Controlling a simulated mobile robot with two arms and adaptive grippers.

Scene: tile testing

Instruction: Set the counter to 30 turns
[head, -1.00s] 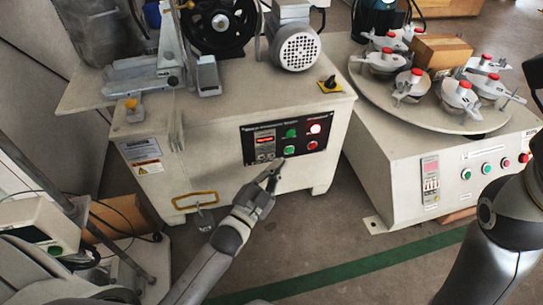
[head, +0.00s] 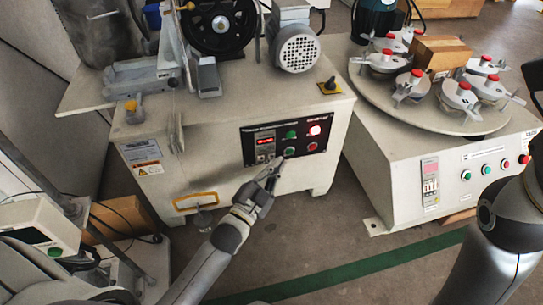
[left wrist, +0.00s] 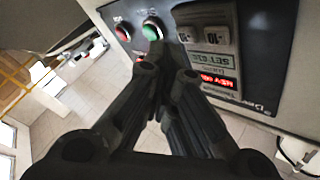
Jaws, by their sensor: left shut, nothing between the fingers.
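The counter (head: 264,142) sits at the left of the black control panel (head: 305,128) on the left machine's front. In the left wrist view the counter (left wrist: 212,64) appears turned over, with red digits too blurred to read surely. My right gripper is not visible.
A second machine (head: 400,185) with a round table stands at right. The floor between is clear.

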